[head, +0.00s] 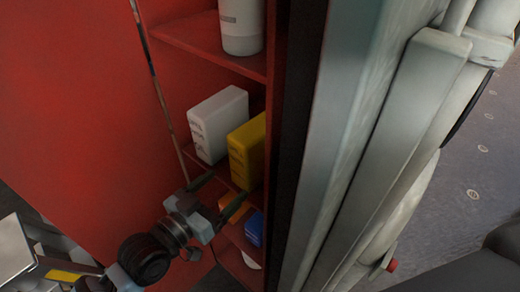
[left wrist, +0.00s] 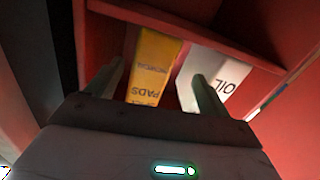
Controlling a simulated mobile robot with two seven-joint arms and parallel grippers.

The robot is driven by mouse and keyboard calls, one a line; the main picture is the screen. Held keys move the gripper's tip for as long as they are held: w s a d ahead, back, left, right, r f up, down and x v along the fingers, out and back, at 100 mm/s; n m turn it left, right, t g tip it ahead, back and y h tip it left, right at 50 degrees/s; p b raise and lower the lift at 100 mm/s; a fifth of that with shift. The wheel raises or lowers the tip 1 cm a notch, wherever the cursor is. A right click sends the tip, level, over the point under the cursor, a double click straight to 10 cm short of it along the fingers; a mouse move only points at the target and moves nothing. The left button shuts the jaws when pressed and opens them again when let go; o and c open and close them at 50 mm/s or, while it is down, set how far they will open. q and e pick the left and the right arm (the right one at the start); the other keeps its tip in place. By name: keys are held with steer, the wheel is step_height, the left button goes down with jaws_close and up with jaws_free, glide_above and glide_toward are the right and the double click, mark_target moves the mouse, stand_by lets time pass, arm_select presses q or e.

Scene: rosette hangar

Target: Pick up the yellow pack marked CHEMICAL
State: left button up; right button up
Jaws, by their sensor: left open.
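The yellow pack (head: 247,150) stands upright beside a white pack (head: 218,122) on a shelf inside a red cabinet. In the left wrist view the yellow pack (left wrist: 152,65) carries dark upside-down lettering; "PADS" is legible, the other line is hard to read. The white pack (left wrist: 213,75) there reads "OIL". My left gripper (head: 226,188) is open and empty, low in front of the packs. In the left wrist view its fingers (left wrist: 155,75) appear on either side of the yellow pack, the right one overlapping the white pack. Contact cannot be told. My right gripper is not in view.
A white bottle (head: 241,25) stands on the shelf above. Orange (head: 228,201) and blue (head: 254,229) items sit lower, partly hidden by my gripper. A pale grey upright panel (head: 345,130) stands close right of the cabinet opening; the red wall (head: 80,90) is left.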

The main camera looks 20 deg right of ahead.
mark_target(236, 165)
arm_select(q)
steer(key=shift+w+d+r+m+g+h, duration=0.25)
steer(key=shift+d+r+m, duration=0.1)
steer(key=shift+r, duration=0.3)
steer(key=shift+w+d+r+m+g+h, duration=0.25)
steer(key=shift+r+m, duration=0.15)
steer(key=shift+r, duration=0.2)
steer(key=shift+w+d+r+m+g+h, duration=0.2)
steer(key=shift+d+r+m, duration=0.15)
steer(key=shift+r, duration=0.3)
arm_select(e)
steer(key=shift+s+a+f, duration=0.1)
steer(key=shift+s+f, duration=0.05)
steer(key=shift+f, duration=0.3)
arm_select(q)
steer(key=shift+x, duration=1.35)
steer(key=x, duration=0.3)
steer(key=shift+d+r, duration=0.1)
steer(key=shift+d, duration=0.35)
steer(key=shift+w+d, duration=0.4)
steer(key=shift+d, duration=0.1)
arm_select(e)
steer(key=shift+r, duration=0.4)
